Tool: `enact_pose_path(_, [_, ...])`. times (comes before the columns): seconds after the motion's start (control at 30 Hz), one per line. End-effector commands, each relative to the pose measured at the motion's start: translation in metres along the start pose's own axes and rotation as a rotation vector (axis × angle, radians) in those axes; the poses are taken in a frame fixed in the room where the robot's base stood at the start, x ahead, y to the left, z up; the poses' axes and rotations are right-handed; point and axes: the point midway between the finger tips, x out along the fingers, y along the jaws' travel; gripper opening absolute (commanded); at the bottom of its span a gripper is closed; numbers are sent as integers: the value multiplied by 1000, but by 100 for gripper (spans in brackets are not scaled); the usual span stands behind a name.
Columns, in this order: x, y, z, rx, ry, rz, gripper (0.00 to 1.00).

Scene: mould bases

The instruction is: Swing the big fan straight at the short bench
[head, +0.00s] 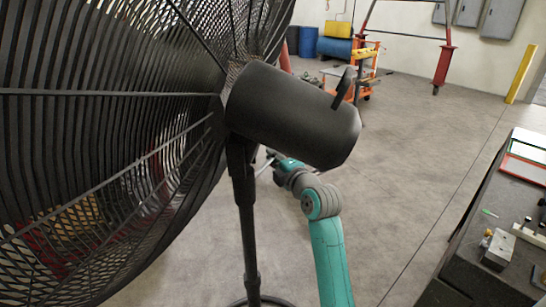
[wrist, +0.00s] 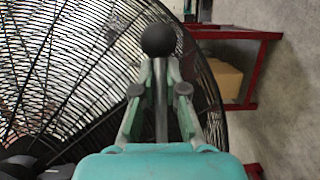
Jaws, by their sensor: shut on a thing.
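The big black fan shows in the head view, with its wire cage (head: 110,130) filling the left and its motor housing (head: 290,115) tilted at the centre. Its pole (head: 247,220) runs down to a round base at the bottom edge. My gripper (wrist: 160,70) is shut on a thin grey rod (wrist: 161,115) with a black ball knob (wrist: 159,40) at its end. The fan cage (wrist: 80,70) is behind it in the wrist view. In the head view my gripper is partly hidden behind the housing and pole. I cannot tell which bench is the short one.
A dark workbench (head: 470,260) with blocks and trays stands at the right. A red-framed table (wrist: 265,60) with a cardboard box (wrist: 225,80) shows in the wrist view. An orange cart (head: 358,75), blue barrels (head: 308,42) and a yellow post (head: 521,74) stand farther back. The middle floor is clear.

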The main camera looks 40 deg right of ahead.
Motion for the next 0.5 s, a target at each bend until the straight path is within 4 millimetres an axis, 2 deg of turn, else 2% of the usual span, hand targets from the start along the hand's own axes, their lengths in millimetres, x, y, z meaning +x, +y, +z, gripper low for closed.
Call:
enact_pose_path(0.27, [-16,-1,10,1,-114,-2,0])
enact_pose_path(0.5, [-40,-2,20,4,-271,-5,0])
